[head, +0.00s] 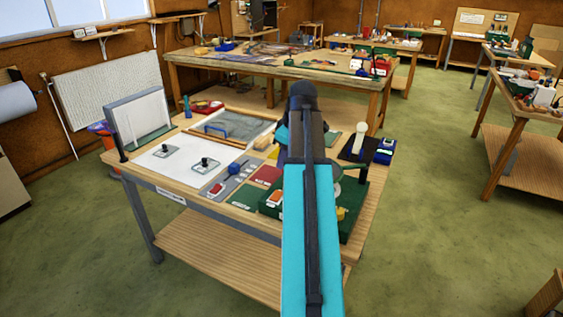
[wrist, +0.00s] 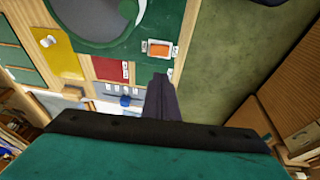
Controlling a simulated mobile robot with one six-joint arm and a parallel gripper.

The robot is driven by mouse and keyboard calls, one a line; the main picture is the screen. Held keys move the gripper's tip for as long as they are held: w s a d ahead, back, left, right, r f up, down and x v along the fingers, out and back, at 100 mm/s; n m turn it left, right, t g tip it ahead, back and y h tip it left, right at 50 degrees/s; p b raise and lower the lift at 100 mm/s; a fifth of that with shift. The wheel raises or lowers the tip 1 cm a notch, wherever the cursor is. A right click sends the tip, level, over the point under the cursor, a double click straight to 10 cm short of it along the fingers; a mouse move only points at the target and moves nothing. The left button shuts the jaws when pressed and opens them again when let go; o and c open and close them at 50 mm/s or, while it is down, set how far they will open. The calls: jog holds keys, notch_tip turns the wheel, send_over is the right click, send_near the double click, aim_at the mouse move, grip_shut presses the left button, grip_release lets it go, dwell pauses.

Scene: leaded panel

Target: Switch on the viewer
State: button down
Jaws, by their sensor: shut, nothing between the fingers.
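The upright framed white panel (head: 140,118) at the back left of the near bench looks like the viewer; I cannot be sure. An orange rocker switch (wrist: 159,48) in a white frame sits on a green base in the wrist view. An orange-red switch (head: 276,198) on a green base shows in the head view beside my arm. Another red switch (head: 216,190) is on the grey strip. My gripper (wrist: 161,82) is shut and empty; in the picture its tips lie just below the orange rocker, apparently apart from it. In the head view my arm hides the fingers.
The near bench (head: 240,222) also bears a white sheet (head: 180,165) with two black knobs, a wood-framed grey panel (head: 235,128), a red card (head: 267,175) and a white-topped post (head: 360,135) at the right. Green floor (head: 440,200) is open on the right.

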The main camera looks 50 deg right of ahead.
jog(key=b, duration=0.2)
jog(key=shift+w+d+b, duration=0.1)
jog(key=shift+d+b, duration=0.2)
jog(key=shift+b, duration=0.05)
jog(key=shift+d+r+b, duration=0.1)
jog(key=shift+r+b, duration=0.25)
jog(key=shift+b, duration=0.2)
jog(key=shift+f, duration=0.2)
jog(key=p, duration=0.3)
send_near(275, 193)
jog(key=shift+w+a+f, duration=0.2)
jog(key=shift+w+f, duration=0.45)
jog(key=shift+f, duration=0.15)
jog(key=shift+w+d+f+p, duration=0.15)
jog(key=shift+f+p, duration=0.1)
jog(key=shift+f, duration=0.35)
jog(key=shift+s+d+f+p, duration=0.1)
jog(key=shift+f+p, duration=0.1)
jog(key=shift+f, duration=0.4)
jog(key=shift+w+d+f+p, duration=0.15)
jog(key=shift+f+p, duration=0.1)
jog(key=shift+f, duration=0.4)
jog(key=shift+s, duration=0.1)
jog(key=shift+a, duration=0.1)
